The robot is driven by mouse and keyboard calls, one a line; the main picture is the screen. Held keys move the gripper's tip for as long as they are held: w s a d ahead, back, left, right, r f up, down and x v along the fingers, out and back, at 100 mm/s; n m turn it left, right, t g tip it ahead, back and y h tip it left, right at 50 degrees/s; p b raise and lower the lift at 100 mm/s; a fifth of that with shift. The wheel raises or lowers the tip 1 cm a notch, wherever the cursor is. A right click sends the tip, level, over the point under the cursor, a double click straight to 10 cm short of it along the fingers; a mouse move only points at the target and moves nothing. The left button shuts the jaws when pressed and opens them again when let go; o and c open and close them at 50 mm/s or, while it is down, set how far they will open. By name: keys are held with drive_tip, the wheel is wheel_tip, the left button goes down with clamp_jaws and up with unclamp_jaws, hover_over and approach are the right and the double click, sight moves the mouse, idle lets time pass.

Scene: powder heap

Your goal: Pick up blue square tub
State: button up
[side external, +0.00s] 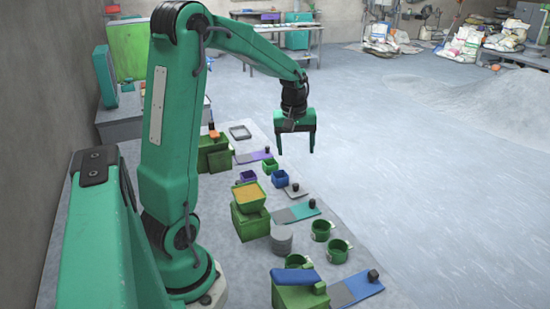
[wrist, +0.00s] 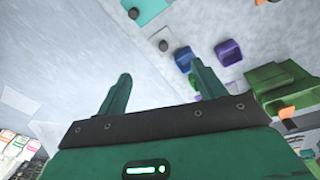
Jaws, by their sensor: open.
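The blue square tub (side external: 280,179) stands on the grey floor mat, in the side view below and slightly left of my gripper. In the wrist view a small blue tub (wrist: 184,58) shows just left of the right fingertip. My gripper (side external: 296,146) hangs in the air with its two green fingers pointing down. It is open and empty, clear of the tub. In the wrist view the fingers of my gripper (wrist: 161,72) are spread wide with only floor between them.
A purple tub (side external: 248,176) and a green tub (side external: 270,166) stand close to the blue one. A grey slab with a dark knob (side external: 295,188) lies just beside it. A yellow-filled green hopper (side external: 249,196) stands to the left. Bare floor lies to the right.

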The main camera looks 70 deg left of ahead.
sight(280, 174)
drive_tip(key=shift+s+a+f+n+g+h, duration=0.15)
drive_tip(key=shift+a+f+n, duration=0.6)
drive_tip(key=shift+a+f, duration=0.95)
drive_tip(key=shift+w+a+f+n+g+h, duration=0.1)
drive_tip(key=shift+a+f+n+g, duration=0.15)
drive_tip(key=shift+a+f+n, duration=1)
drive_tip(key=shift+s+a+f+n+g+h, duration=0.1)
drive_tip(key=shift+a+f+n+g, duration=0.15)
drive_tip(key=shift+a+f, duration=1.9)
drive_tip(key=shift+d+f, duration=0.4)
drive_tip(key=shift+f, duration=2.55)
drive_tip(key=c, duration=1.1)
drive_tip(key=shift+o, duration=0.2)
drive_tip(key=shift+r, duration=0.2)
